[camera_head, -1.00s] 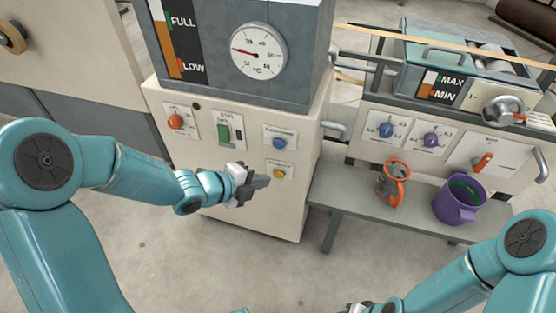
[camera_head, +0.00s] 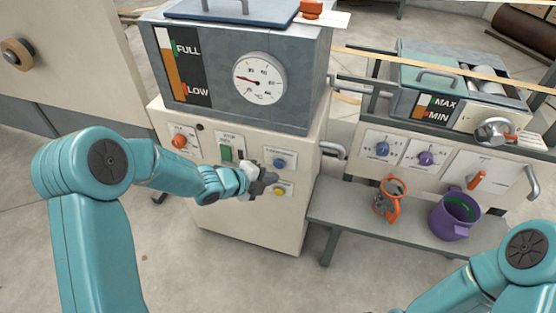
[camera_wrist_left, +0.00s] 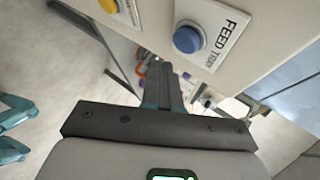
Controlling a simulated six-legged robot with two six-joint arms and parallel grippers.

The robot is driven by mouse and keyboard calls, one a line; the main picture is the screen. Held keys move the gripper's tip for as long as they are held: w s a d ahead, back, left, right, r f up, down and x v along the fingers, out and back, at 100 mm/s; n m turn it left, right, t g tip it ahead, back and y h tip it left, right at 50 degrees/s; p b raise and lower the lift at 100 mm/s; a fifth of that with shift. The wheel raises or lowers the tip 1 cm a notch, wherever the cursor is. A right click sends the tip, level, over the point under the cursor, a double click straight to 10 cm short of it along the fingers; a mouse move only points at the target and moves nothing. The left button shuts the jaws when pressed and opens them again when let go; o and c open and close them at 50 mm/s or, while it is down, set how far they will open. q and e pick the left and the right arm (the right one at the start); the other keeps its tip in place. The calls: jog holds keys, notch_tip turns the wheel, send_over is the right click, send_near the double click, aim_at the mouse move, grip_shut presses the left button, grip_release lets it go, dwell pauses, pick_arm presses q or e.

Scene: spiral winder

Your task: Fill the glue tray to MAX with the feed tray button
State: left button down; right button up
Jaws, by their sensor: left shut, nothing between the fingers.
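The blue feed tray button (camera_head: 279,164) is on the cream cabinet's front; in the left wrist view the blue button (camera_wrist_left: 188,38) sits beside a "FEED TR…" label. My left gripper (camera_head: 270,179) is shut and empty, in front of the panel near the blue and yellow buttons. In the wrist view its fingers (camera_wrist_left: 162,85) point past the blue button's lower left, apparently not touching it. The glue tray (camera_head: 465,83) is on the right machine, with a MAX/MIN gauge (camera_head: 422,107) whose orange part looks low. My right gripper is out of view.
An orange-handled jug (camera_head: 389,200) and a purple jug (camera_head: 455,214) stand on the low grey bench (camera_head: 345,216). A handle (camera_head: 333,149) sticks out from the cabinet's side.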

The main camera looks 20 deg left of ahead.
pick_arm(q)
jog(key=shift+w, duration=0.75)
jog(key=shift+w, duration=0.1)
dwell(1.5)
jog(key=shift+w+p, duration=0.3)
jog(key=shift+w, duration=0.45)
dwell(1.8)
dwell(1.5)
jog(key=shift+s+b, duration=0.55)
jog(key=shift+s, duration=0.3)
